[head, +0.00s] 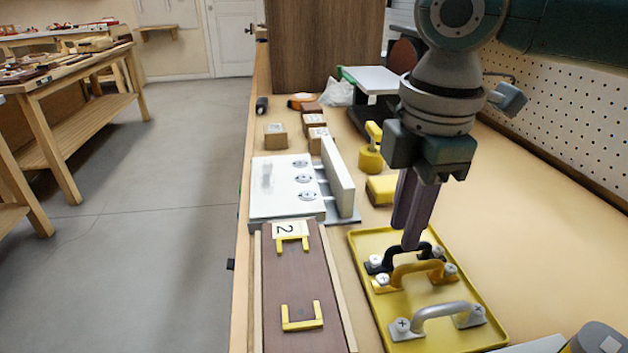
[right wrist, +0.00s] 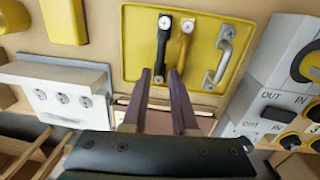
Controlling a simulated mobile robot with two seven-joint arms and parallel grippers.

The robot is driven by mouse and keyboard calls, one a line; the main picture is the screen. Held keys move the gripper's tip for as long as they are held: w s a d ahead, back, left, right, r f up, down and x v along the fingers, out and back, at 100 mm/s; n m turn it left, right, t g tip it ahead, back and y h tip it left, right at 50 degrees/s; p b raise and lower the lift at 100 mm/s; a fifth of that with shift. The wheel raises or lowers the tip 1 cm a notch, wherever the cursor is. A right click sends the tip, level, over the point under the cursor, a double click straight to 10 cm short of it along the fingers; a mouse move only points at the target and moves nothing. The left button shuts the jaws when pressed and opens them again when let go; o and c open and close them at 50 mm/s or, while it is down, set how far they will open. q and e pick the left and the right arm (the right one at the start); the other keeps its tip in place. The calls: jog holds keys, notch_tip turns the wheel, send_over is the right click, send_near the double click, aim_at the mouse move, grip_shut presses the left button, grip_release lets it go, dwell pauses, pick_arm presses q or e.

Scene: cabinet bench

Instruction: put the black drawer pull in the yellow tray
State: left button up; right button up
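The black drawer pull (head: 393,256) lies in the yellow tray (head: 372,243), at the tray's far end. It also shows in the right wrist view (right wrist: 163,42). Beside it in the tray lie a yellow-brown pull (head: 405,271) and a silver pull (head: 440,311). My right gripper (head: 411,244) points down over the black pull. In the right wrist view its fingers (right wrist: 159,72) are apart, with the near end of the black pull showing between the tips. Whether they touch it I cannot tell. My left gripper is not in view.
Left of the tray a brown board (head: 290,270) carries two yellow brackets and a "2" label. Behind it stands a white plate with an upright fence (head: 338,177). Yellow blocks (head: 381,190) stand behind the tray.

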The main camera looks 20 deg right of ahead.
notch_tip(320, 180, up, 9)
jog(key=p, duration=0.1)
jog(key=shift+s+p, duration=0.3)
jog(key=shift+p, duration=0.05)
jog(key=shift+a+f, duration=0.1)
jog(key=shift+f, duration=0.05)
